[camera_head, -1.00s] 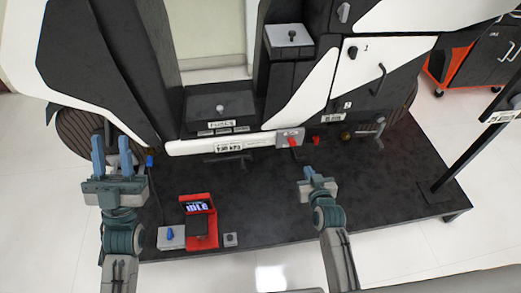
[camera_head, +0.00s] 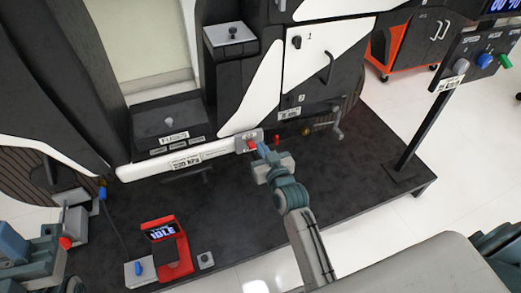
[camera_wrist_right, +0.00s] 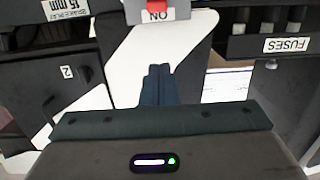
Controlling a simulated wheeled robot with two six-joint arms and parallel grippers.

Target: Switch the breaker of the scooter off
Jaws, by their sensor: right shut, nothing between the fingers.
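The breaker is a red switch (camera_head: 251,144) on a pale plate low on the scooter's white body (camera_head: 190,157). In the right wrist view, the red switch (camera_wrist_right: 157,5) is cut by the top edge, above a label reading "ON" (camera_wrist_right: 157,15). My right gripper (camera_head: 261,150) is shut and empty. Its blue fingertips are just right of and below the switch in the head view; I cannot tell whether they touch. In the wrist view, the closed fingers (camera_wrist_right: 158,70) point up below the label. My left gripper (camera_head: 35,240) is partly cut off at the left edge; its jaws are unclear.
A red stand with a screen reading "IDLE" (camera_head: 162,231) is on the dark platform (camera_head: 330,190). A fuse box (camera_head: 172,122) is left of the breaker. A crank handle (camera_head: 337,122) and a post (camera_head: 425,130) are on the right. The platform's middle is mostly clear.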

